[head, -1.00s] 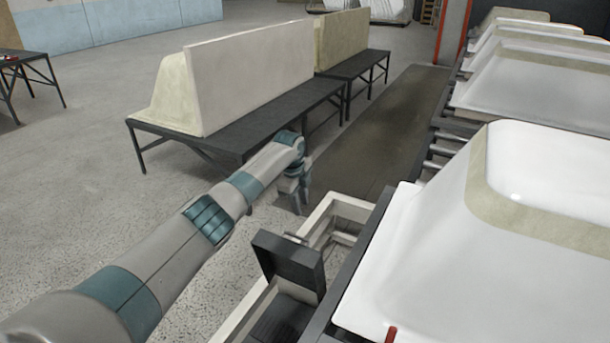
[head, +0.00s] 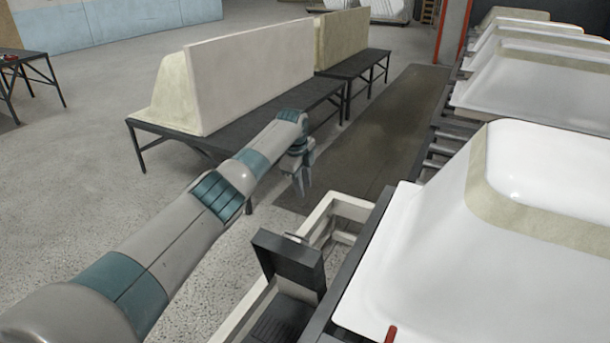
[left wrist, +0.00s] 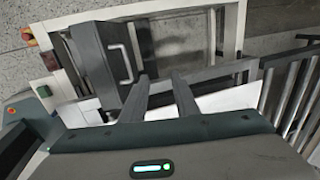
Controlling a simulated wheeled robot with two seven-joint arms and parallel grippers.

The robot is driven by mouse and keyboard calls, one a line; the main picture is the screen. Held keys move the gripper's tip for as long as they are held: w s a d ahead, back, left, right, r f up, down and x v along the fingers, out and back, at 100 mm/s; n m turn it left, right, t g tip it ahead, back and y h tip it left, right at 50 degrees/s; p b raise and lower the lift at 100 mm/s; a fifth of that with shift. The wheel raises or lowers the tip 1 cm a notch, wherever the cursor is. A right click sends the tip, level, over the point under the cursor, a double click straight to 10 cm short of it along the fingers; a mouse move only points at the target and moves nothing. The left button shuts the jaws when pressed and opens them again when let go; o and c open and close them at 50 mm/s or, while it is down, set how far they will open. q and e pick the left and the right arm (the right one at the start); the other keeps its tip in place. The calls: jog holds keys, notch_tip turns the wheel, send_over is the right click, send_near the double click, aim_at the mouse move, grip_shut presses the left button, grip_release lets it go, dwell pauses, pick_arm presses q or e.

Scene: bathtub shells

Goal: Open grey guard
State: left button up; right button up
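The grey guard (head: 289,262) is a dark grey panel standing tilted in a cream frame (head: 340,207) beside the bathtub line in the head view. In the left wrist view the guard (left wrist: 92,62) shows at upper left with a pale bar handle (left wrist: 128,64) on its face. My left gripper (head: 303,190) points down beyond the guard, above the floor near the frame's far end. In the left wrist view the two fingers (left wrist: 160,78) are apart with nothing between them, and they look clear of the handle. My right gripper is not in view.
White bathtub shells (head: 420,240) line the right side on a dark conveyor. Dark tables (head: 235,133) with pale shells stand behind my left arm. The floor on the left is open.

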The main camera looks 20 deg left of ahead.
pick_arm(q)
jog(key=r, duration=0.1)
jog(key=w+r, duration=0.1)
jog(key=r, duration=0.1)
jog(key=shift+w+r, duration=0.1)
dwell(0.3)
dwell(0.4)
